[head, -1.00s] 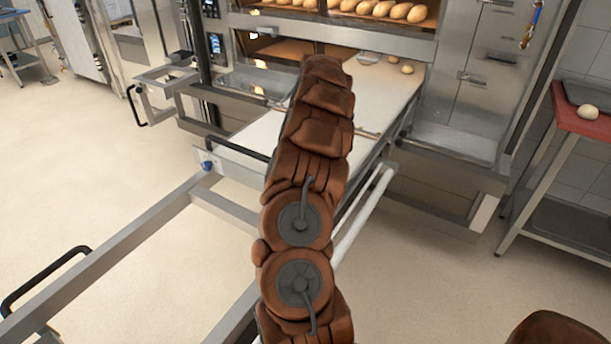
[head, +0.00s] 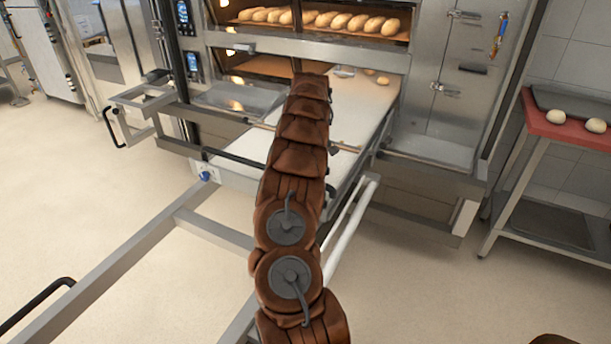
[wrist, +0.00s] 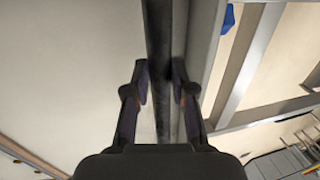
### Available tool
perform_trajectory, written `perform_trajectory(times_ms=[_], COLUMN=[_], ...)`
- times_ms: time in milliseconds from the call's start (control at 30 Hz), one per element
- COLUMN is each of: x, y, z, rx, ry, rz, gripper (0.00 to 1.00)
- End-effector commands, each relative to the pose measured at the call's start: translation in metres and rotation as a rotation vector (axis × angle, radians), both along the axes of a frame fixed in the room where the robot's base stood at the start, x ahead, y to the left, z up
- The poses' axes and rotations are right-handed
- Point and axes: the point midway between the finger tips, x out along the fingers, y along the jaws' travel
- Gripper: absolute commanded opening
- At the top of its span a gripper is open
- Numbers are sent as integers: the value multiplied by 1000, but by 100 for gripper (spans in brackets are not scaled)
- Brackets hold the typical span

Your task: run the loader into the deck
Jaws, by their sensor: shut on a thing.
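The loader (head: 350,112) is a long flat frame with a pale belt top. Its far end lies at the mouth of the lower deck (head: 262,68), which is lit and open. Two small dough pieces (head: 383,81) lie near its far right end. A dark handle bar (head: 240,158) runs along its near end, partly hidden by my arm. In the wrist view the bar (wrist: 158,40) passes between the fingers of my gripper (wrist: 160,95), which is shut on it. In the head view my arm hides the gripper.
An upper deck holds several loaves (head: 335,20). A red-topped table (head: 545,128) with dough pieces stands at the right. A metal frame with long rails (head: 120,252) reaches towards me at the left. Bare floor (head: 80,190) is free at the left.

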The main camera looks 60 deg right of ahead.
Motion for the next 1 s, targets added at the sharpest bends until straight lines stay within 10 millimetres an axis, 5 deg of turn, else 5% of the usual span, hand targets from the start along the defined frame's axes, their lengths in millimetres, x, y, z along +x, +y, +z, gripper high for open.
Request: perform_trajectory(times_ms=[367,400,600,1000], x=[1,1,1,0], y=[-7,-7,-5,-2], z=[3,3,2,1], rx=[-19,-19,-14,-7], ry=[-9,-9,-7,-4], rz=[-3,-3,-2,-2], gripper=[0,28,49,49])
